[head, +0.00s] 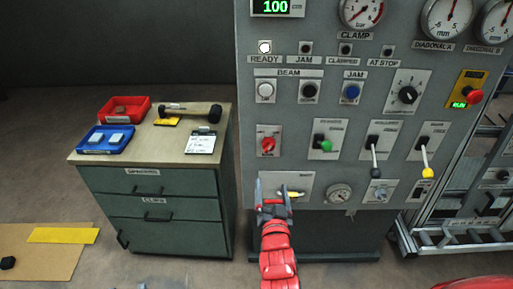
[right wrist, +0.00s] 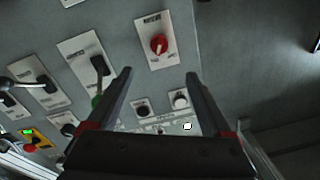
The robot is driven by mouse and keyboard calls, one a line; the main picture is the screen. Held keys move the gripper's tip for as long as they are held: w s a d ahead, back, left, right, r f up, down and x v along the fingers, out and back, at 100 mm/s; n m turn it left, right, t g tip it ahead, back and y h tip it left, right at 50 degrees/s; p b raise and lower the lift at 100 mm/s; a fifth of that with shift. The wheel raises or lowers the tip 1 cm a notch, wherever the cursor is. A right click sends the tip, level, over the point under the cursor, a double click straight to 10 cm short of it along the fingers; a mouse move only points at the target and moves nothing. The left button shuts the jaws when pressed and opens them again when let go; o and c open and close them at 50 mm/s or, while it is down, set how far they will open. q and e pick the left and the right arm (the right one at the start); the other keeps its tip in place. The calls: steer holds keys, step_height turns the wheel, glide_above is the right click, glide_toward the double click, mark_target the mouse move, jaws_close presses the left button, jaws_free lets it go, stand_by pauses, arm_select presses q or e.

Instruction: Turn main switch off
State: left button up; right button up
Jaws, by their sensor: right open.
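The main switch (head: 267,144) is a red rotary knob on a pale plate at the lower left of the grey control panel (head: 220,10). In the right wrist view the red knob (right wrist: 158,44) shows upright-plated near the top, beyond and between my finger lines. My right gripper (head: 273,188) is open and empty, below the switch in the head view, in front of the panel's lower left plate. Its two dark fingers (right wrist: 160,76) stand apart in the right wrist view and appear clear of the knob. My left gripper is not in view.
A green-knobbed lever (head: 324,143) sits right of the switch, with black (head: 375,160) and yellow (head: 427,172) levers farther right. Push buttons (head: 265,91) are above. A drawer cabinet (head: 150,190) with red and blue trays stands left. A metal frame (head: 460,235) stands right.

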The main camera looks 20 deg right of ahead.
mark_target(269, 149)
steer(key=p+x, duration=0.2)
steer(key=x, duration=1.3)
steer(key=shift+w+d+p, duration=0.3)
steer(key=shift+w+p, duration=0.05)
steer(key=shift+p, duration=0.05)
steer(key=shift+w+d, duration=0.15)
steer(key=shift+w, duration=0.55)
jaws_close()
